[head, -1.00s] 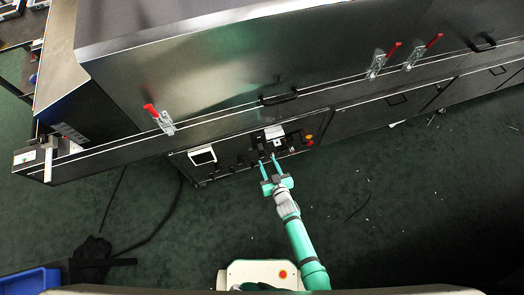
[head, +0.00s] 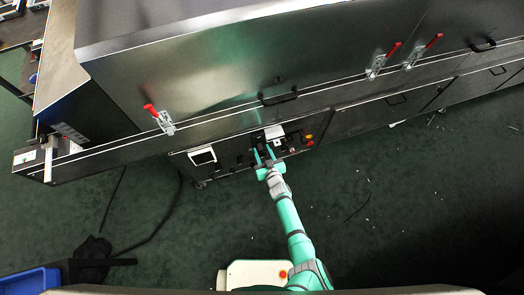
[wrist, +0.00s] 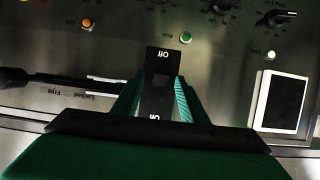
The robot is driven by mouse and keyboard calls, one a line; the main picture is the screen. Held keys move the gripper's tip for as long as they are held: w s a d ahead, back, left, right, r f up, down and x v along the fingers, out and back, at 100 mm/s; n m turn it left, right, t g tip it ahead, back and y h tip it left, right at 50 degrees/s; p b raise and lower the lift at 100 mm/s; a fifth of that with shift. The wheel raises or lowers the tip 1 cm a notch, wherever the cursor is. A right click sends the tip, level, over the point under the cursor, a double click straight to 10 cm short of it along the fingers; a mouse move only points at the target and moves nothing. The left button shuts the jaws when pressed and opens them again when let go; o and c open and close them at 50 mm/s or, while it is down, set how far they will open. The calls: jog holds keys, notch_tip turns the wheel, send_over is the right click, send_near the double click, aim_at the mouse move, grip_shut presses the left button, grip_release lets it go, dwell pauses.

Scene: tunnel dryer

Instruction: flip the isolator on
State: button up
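The isolator (wrist: 158,62) is a black plate in the middle of the wrist view. It carries an upside-down "Off" label at its upper end and an upside-down "On" label at its lower end. A grey part shows between the labels; I cannot tell clearly which way its lever is thrown. My gripper (wrist: 154,98) is open, with one green finger on each side of the isolator. I cannot tell whether the fingers touch it. In the head view my gripper (head: 264,153) is at the control panel and hides most of the isolator.
The steel dryer body (head: 240,70) overhangs the panel. Floor in front is mostly clear.

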jog(key=shift+w+a+f, duration=0.1)
jog(key=shift+w, duration=0.1)
jog(key=shift+c, duration=0.6)
grip_shut()
